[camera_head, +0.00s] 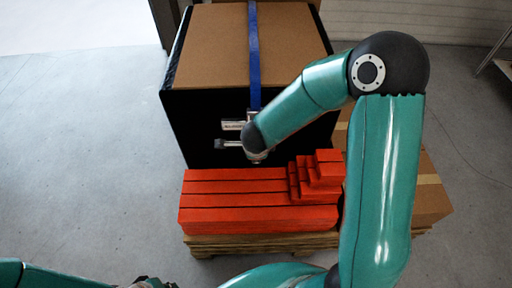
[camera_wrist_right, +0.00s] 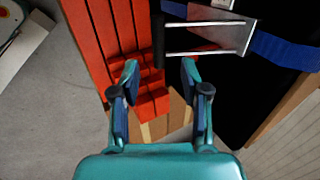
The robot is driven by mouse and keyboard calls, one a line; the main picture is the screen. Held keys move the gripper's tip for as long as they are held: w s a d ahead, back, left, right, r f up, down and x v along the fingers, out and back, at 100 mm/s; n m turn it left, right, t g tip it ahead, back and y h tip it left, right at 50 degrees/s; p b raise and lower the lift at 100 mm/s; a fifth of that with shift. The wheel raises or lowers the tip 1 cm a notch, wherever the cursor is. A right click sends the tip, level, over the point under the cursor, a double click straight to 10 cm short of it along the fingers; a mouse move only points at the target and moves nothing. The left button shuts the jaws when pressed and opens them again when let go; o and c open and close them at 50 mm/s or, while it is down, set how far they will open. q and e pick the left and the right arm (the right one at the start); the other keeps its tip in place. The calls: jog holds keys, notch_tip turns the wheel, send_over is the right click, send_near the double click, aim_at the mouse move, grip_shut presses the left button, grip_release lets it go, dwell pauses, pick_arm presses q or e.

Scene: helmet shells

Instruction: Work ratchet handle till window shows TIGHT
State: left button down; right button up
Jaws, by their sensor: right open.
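The blue strap (camera_head: 254,60) runs over the crate's brown top and down its front to a metal ratchet (camera_head: 233,125), which also shows in the right wrist view (camera_wrist_right: 228,34). Its handle has two metal bars ending in a dark grip (camera_wrist_right: 158,42). The handle sticks out from the crate's dark front face. My right gripper (camera_wrist_right: 160,68) is open and empty, with the dark grip just beyond its fingertips and apart from them. In the head view my right wrist covers part of the ratchet. No window text is readable. My left gripper (camera_head: 150,284) is only partly in view at the bottom edge.
The large crate (camera_head: 215,45) stands behind stacked red blocks (camera_head: 250,215) on a wooden pallet (camera_head: 262,241). Smaller red blocks (camera_head: 322,170) form steps close below my right gripper. A cardboard box (camera_head: 430,190) stands at the right. The floor at left is clear.

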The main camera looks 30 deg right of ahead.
jog(key=shift+v, duration=1.6)
jog(key=shift+f, duration=0.15)
